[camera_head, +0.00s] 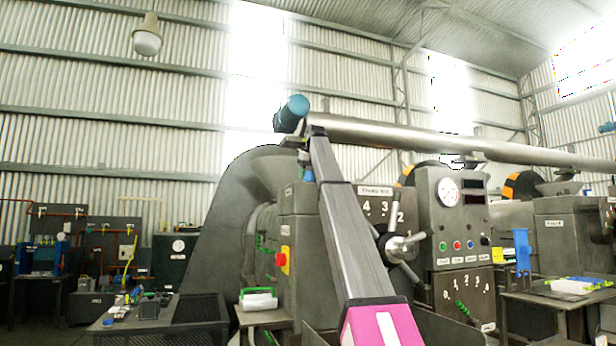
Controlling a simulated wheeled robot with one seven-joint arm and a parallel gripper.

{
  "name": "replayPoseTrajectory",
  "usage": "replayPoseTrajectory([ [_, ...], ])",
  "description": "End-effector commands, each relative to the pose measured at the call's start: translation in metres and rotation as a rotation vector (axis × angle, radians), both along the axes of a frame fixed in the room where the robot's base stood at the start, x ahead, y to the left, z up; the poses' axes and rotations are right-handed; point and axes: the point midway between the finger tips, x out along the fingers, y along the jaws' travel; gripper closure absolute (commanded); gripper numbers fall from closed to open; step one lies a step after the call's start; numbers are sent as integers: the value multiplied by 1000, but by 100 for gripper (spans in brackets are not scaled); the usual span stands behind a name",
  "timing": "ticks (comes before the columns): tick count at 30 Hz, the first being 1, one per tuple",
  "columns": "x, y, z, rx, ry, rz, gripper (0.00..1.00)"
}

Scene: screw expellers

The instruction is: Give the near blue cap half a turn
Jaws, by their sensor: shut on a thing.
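The near blue cap (291,113) is a teal-blue cylinder at the left end of a long grey pipe (430,138). My arm rises from the bottom of the view to the cap's lower right side. My gripper (312,129) is small and dark there, shut on the cap as far as I can see. Its fingertips are too small to make out, and the cap's far side is hidden.
A grey expeller with a dial gauge (448,192), coloured buttons and a spoked handwheel (398,246) stands right of and behind my arm. A red-on-yellow stop button (283,260) is to its left. Benches stand at lower left and right. Open air surrounds the cap's left.

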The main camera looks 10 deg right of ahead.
Motion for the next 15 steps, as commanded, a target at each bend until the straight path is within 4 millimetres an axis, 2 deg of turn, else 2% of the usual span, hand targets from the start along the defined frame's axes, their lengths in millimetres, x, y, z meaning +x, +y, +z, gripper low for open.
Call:
replayPoseTrajectory([
  [6,0,0,1,1,-1,-145,76],
  [15,0,0,1,0,-1,-162,76],
])
